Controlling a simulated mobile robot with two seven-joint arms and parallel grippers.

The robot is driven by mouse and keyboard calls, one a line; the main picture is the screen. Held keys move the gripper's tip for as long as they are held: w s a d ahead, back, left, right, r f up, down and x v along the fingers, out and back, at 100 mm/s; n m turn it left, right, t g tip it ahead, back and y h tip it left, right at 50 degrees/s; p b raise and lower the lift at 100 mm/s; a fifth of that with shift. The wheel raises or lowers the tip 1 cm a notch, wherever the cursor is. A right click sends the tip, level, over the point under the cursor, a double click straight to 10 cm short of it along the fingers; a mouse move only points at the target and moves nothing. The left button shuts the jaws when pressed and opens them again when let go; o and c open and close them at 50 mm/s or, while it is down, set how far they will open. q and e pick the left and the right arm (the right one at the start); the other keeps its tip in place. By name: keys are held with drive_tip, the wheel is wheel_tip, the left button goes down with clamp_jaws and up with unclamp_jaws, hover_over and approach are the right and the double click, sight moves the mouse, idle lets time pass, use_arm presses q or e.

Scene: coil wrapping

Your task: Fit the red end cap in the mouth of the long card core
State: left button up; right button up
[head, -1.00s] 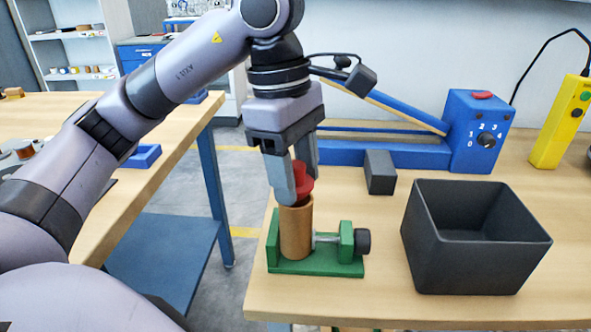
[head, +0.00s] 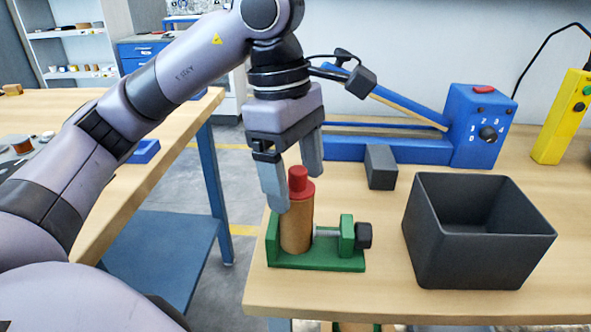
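The long card core (head: 296,228) is a brown tube standing upright in a green clamp (head: 345,263) near the table's left edge. The red end cap (head: 299,186) sits at the core's mouth, its flange against the top and its narrower knob pointing up. My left gripper (head: 292,190) is open, with its fingers apart on either side of the cap. The near finger reaches down beside the core's upper left side. My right gripper does not show.
A dark open bin (head: 430,245) stands right of the clamp. A grey block (head: 380,167) and a blue machine with a dial (head: 478,125) are behind. A yellow control box (head: 562,117) is at the far right. A gap separates this table from the left one.

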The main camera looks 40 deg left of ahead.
sight(296, 170)
use_arm(q)
drive_tip(key=r, duration=0.2)
drive_tip(key=r+p, duration=0.1)
drive_tip(key=r, duration=0.2)
drive_tip(key=shift+a+r+p, duration=0.3)
drive_tip(key=shift+a+p, duration=0.1)
drive_tip(key=shift+s+a+r, duration=0.1)
drive_tip(key=shift+r, duration=0.65)
drive_tip(key=shift+p, duration=0.3)
